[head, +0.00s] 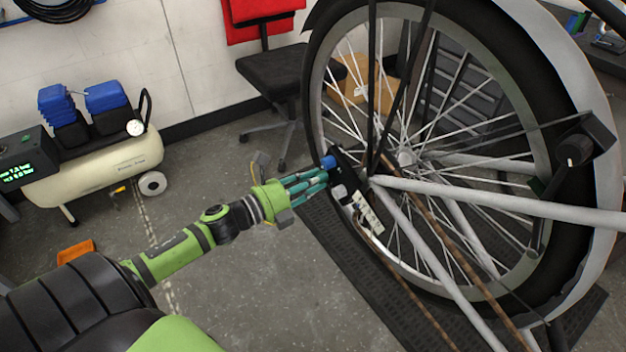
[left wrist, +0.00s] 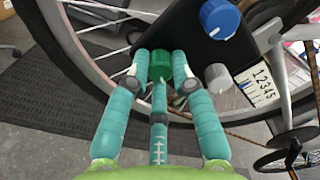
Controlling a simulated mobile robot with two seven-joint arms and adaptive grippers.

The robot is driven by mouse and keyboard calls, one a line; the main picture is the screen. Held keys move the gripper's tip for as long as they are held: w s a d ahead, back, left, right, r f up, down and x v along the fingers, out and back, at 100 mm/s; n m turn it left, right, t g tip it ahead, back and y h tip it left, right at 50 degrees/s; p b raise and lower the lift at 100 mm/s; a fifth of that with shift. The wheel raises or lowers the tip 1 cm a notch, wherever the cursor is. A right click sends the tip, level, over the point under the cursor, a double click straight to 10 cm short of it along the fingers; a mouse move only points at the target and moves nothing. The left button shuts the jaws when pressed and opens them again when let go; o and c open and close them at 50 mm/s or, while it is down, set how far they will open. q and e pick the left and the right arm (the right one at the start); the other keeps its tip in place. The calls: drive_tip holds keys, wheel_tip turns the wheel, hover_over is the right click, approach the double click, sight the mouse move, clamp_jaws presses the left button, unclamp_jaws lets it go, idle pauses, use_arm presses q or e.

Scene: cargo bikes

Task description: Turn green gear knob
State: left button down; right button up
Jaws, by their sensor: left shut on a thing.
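The green gear knob (left wrist: 160,62) sits on a black panel (left wrist: 200,45) at the bicycle's rear wheel. My left gripper (head: 322,178) reaches it from the left, and its teal fingers (left wrist: 160,85) are shut on the knob from both sides. In the head view the fingers hide the green knob. A blue knob (left wrist: 219,18) and a grey knob (left wrist: 217,77) are on the same panel, apart from the fingers. They also show in the head view as the blue knob (head: 328,162) and grey knob (head: 339,192). My right gripper is not in view.
The spoked wheel (head: 450,120) and pale frame tubes (head: 500,200) are close to the fingers. A tag with digits (left wrist: 258,86) is beside the grey knob. A compressor (head: 95,165) and a dark chair (head: 275,75) stand farther back. The grey floor around my arm is open.

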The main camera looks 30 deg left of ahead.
use_arm(q)
drive_tip(key=shift+r, duration=0.15)
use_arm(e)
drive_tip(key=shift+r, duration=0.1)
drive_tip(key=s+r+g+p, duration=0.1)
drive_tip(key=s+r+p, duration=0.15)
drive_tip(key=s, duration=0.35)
use_arm(q)
drive_tip(key=shift+w+a+n+p, duration=0.1)
drive_tip(key=shift+n+p, duration=3.55)
drive_tip(key=shift+n, duration=5.05)
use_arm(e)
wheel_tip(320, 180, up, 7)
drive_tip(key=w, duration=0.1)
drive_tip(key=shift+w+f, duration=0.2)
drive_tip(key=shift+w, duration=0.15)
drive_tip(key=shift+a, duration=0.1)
